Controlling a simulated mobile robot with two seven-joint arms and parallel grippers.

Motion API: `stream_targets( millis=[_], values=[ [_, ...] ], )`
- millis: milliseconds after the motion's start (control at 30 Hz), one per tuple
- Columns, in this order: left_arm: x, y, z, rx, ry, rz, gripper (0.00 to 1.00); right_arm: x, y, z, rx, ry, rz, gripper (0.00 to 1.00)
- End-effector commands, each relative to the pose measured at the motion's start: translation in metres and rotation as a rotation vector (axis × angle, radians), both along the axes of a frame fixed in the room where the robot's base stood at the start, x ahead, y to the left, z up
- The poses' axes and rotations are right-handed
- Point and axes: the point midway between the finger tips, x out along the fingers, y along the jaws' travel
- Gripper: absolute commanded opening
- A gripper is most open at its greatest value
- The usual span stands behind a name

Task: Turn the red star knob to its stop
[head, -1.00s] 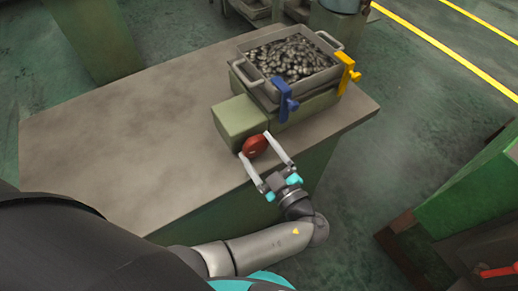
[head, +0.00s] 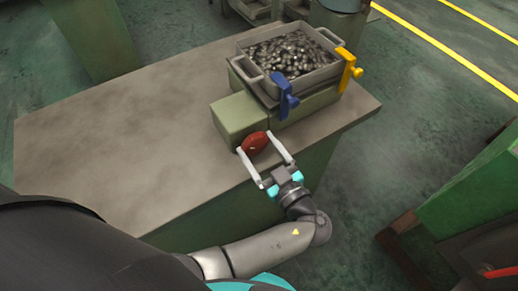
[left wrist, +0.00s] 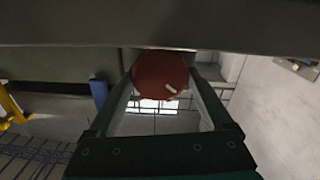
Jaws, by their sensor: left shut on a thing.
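The red star knob (head: 255,143) sits on the front of a pale green block (head: 238,116) on the bench. My left gripper (head: 265,149) has its two pale fingers on either side of the knob and is shut on it. The left wrist view shows the red knob (left wrist: 160,75) between the finger ends, with a small pale mark near its lower right. The knob's far side and its shaft are hidden. My right gripper is not in view.
A grey tray (head: 254,76) full of small metal parts sits on the green fixture behind the block. The bench top (head: 110,130) is clear to the left.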

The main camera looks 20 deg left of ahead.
Motion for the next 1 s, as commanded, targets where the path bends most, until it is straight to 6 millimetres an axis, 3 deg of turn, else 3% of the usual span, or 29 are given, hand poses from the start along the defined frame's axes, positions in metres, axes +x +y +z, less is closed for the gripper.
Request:
stream_targets(
  millis=[400, 967, 1000],
  values=[
    [0.0013, 0.0010, 0.0007, 0.139, 0.172, 0.002, 0.28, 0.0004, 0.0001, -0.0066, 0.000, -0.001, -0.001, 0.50],
    [0.0017, 0.0010, 0.0017, 0.165, 0.202, 0.002, 0.28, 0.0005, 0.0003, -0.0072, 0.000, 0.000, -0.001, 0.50],
    [0.0017, 0.0011, 0.0017, 0.165, 0.201, 0.002, 0.85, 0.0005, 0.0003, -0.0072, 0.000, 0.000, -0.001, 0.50]
  ],
)
